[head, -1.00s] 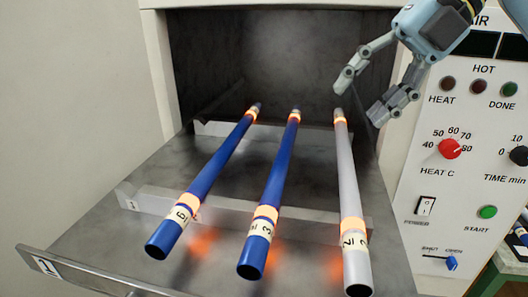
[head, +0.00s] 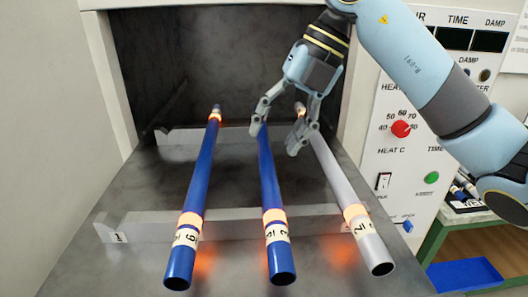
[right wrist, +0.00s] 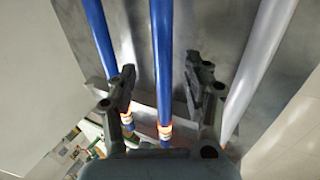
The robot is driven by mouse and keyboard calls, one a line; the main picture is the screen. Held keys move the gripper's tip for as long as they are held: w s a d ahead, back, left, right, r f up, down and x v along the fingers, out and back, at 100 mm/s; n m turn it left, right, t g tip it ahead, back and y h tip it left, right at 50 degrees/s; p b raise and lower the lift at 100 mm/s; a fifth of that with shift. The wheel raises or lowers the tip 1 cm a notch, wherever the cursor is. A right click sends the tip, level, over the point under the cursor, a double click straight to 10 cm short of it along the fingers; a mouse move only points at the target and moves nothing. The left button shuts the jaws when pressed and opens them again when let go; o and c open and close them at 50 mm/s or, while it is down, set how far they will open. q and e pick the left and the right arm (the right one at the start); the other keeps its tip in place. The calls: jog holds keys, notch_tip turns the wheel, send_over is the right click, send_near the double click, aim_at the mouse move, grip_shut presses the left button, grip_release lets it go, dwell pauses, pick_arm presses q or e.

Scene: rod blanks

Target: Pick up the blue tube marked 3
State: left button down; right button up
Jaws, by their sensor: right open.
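The blue tube marked 3 (head: 270,190) is the middle of three tubes lying in the oven, its near end toward me. It has a glowing orange band and a pale label near that end; the digit is hard to read now. My right gripper (head: 277,132) is open over the far part of this tube and hides its far end. In the right wrist view the tube (right wrist: 163,45) runs between the open fingers (right wrist: 160,68), touching neither visibly. My left gripper is not in view.
Another blue tube (head: 203,170), marked 6, lies to the left. A grey-white tube (head: 338,177) lies to the right, near the right finger. Notched rails (head: 140,228) carry the tubes. The oven's control panel (head: 375,155) stands at the right, with a blue tray (head: 465,275) below.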

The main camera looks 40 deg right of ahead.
aim_at(269, 152)
jog(key=x, duration=0.2)
jog(key=shift+s+a+f+p, duration=0.15)
jog(key=shift+s+f+p, duration=0.1)
jog(key=shift+f+p, duration=0.05)
jog(key=shift+w+a+f, duration=0.15)
jog(key=shift+w+f, duration=0.05)
jog(key=shift+f, duration=0.3)
grip_shut()
